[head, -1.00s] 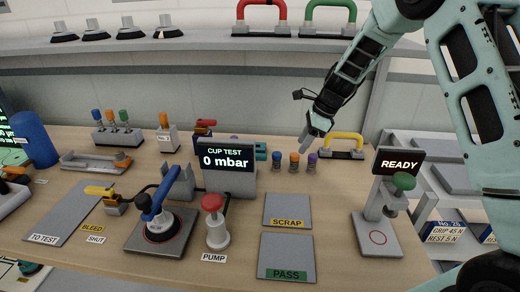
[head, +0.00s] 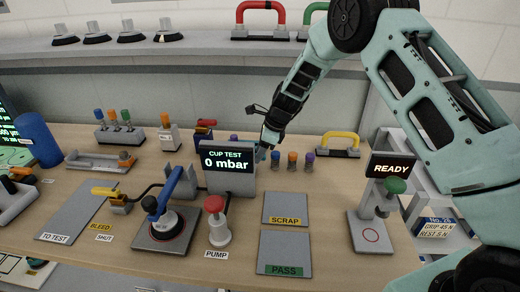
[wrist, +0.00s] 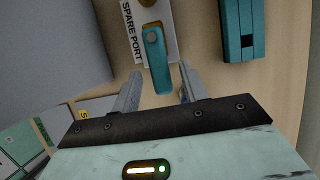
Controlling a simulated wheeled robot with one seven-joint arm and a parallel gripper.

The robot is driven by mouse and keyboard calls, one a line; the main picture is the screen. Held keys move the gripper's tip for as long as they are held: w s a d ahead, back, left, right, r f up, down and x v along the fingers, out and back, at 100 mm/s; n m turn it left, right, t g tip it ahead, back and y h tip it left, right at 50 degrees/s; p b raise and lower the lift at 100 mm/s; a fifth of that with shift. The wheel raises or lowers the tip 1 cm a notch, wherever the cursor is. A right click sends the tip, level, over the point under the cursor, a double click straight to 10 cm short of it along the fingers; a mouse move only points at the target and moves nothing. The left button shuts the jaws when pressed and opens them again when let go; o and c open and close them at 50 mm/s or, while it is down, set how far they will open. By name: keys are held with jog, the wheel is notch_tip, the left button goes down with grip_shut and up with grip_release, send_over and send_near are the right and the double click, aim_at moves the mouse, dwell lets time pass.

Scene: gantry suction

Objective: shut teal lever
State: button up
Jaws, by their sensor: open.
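The teal lever (wrist: 158,68) shows in the wrist view on a pale block labelled SPARE PORT (wrist: 130,20). Its pivot is at the top and its free end points down the picture, toward my gripper. My gripper (wrist: 160,80) is open, with one finger on each side of the lever's free end in the picture. I cannot tell whether either finger touches it. In the head view my gripper (head: 266,152) is low, just behind the right edge of the CUP TEST display, and the teal lever is hidden there.
The CUP TEST display (head: 226,170) reads 0 mbar. A teal block (wrist: 240,30) lies right of the lever in the wrist view. Small capped pegs (head: 292,162) stand right of my gripper. A yellow bleed lever (head: 105,192) and red pump knob (head: 214,204) stand nearer the front.

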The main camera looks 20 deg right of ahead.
grip_shut()
jog(key=shift+a, duration=0.1)
jog(key=shift+s+a+m+t+h+p, duration=0.25)
jog(key=shift+m+p, duration=0.2)
jog(key=shift+m, duration=0.3)
jog(key=shift+s+a+m+t+h+p, duration=0.15)
jog(key=shift+s+m+t+p, duration=0.2)
jog(key=shift+m, duration=0.4)
jog(key=shift+s+a+m+t+h+p, duration=0.2)
jog(key=shift+m+p, duration=0.3)
jog(key=shift+m, duration=0.2)
jog(key=shift+s+a+m+t+h+p, duration=0.15)
jog(key=shift+m+p, duration=0.3)
jog(key=shift+m, duration=0.25)
grip_release()
